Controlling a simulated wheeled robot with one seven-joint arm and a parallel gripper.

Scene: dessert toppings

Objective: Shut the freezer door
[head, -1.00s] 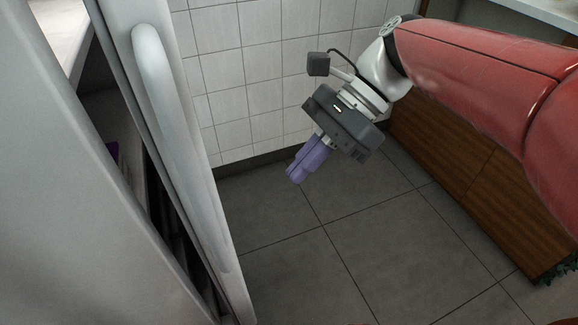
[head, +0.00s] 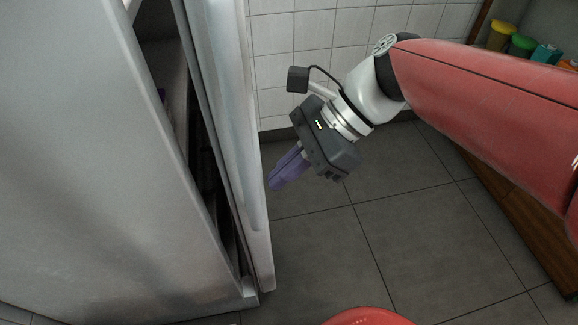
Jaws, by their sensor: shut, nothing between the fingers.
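The freezer door (head: 228,130) stands ajar in the head view, with a dark gap between it and the grey freezer body (head: 90,190). Its long pale handle runs down the door's outer face. Shelves and contents inside the gap are mostly hidden. My gripper (head: 273,186), with purple fingers, is shut and empty. It is to the right of the door, on its outer side, and points down and left toward it. The fingertips appear close to the door, but I cannot tell whether they touch it.
A white tiled wall (head: 310,40) stands behind. Grey floor tiles (head: 400,240) are clear to the right of the door. A wooden cabinet (head: 520,225) is at the right, with a yellow container (head: 502,36), a green container (head: 521,45) and a teal container (head: 546,53) at the upper right.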

